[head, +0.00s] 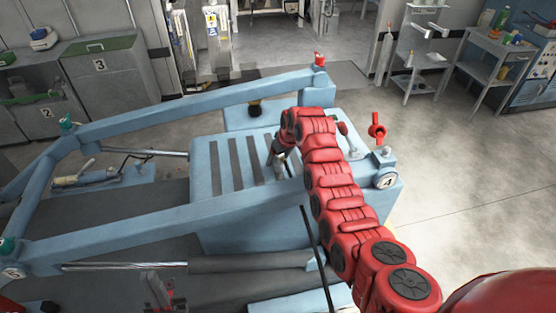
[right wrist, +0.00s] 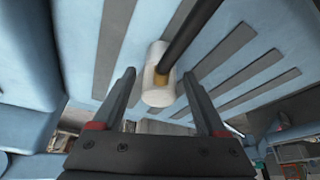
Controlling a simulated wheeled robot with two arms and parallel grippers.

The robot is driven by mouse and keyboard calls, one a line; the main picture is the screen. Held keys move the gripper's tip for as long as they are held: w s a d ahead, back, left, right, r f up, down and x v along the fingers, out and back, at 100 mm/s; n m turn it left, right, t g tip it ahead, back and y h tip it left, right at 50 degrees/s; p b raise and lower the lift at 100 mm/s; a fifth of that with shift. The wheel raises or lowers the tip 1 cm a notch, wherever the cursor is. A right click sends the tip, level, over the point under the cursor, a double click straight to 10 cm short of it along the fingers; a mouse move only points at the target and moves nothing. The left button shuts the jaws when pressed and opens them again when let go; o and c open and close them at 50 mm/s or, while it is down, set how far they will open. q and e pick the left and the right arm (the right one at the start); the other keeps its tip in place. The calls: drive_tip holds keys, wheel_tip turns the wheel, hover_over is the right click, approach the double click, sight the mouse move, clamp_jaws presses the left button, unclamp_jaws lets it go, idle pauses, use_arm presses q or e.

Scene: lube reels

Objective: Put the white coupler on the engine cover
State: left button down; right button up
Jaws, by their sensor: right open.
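The white coupler (right wrist: 158,88) is a short white cylinder with a brass fitting and a black hose (right wrist: 192,28). In the right wrist view it lies between and just beyond my right gripper's (right wrist: 160,75) fingertips, against the slatted blue engine cover (right wrist: 75,22). Whether it touches the cover cannot be told. My right gripper is open around it, with gaps on both sides. In the head view my right gripper (head: 280,160) is low over the engine cover (head: 202,170), and the coupler is hard to make out there. My left gripper (head: 160,291) is at the bottom edge, its jaws unclear.
Blue lift arms (head: 190,105) frame the cover at left and back. A red handle (head: 377,130) and a blue post stand at the cover's right corner. A cabinet (head: 112,75), a shelf cart (head: 420,50) and a side table (head: 498,48) stand farther back. The right floor is clear.

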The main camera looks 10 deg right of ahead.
drive_tip(key=b+v, duration=0.1)
drive_tip(key=v, duration=1)
drive_tip(key=shift+f, duration=0.1)
